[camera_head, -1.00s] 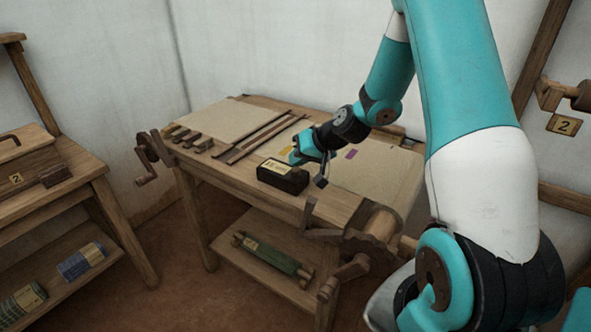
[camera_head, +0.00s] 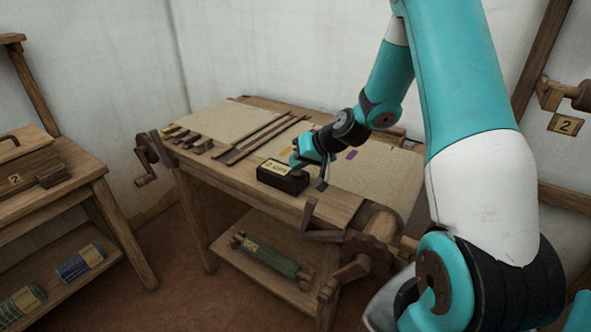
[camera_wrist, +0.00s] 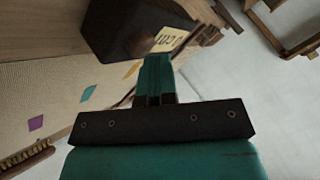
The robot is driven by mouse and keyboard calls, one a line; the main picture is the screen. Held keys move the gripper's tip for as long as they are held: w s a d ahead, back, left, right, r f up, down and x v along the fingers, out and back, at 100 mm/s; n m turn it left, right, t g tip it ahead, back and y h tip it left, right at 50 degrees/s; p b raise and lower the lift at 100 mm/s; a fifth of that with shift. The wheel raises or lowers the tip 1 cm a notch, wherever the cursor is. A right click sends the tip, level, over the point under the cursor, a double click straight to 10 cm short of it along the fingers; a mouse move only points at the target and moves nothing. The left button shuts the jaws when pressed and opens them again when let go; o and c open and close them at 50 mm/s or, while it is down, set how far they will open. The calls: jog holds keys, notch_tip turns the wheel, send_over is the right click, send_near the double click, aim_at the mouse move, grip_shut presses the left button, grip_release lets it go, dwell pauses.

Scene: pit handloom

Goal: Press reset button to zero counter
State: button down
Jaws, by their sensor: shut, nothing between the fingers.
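The counter is a small black box (camera_head: 283,181) with a pale yellow number label (camera_head: 275,167), on the loom's front beam. In the wrist view the black box (camera_wrist: 125,25) is at the top, with its label (camera_wrist: 171,39) turned and only partly legible. A dim reddish round patch (camera_wrist: 147,44) on the box may be the reset button; I cannot tell. My gripper (camera_head: 295,162) is shut and empty at the back right of the box top. In the wrist view its fingertips (camera_wrist: 155,60) point at the box. Whether they touch it is unclear.
The loom (camera_head: 250,198) carries cloth (camera_head: 385,172) and wooden bars behind the counter. A wooden crank (camera_head: 325,233) stands at its front right. A green roll (camera_head: 270,256) lies on the lower shelf. A side table (camera_head: 70,178) stands at left.

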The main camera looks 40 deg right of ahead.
jog(key=shift+r+p, duration=0.7)
jog(key=shift+r, duration=0.3)
notch_tip(320, 180, up, 5)
jog(key=p, duration=0.3)
jog(key=shift+p, duration=0.35)
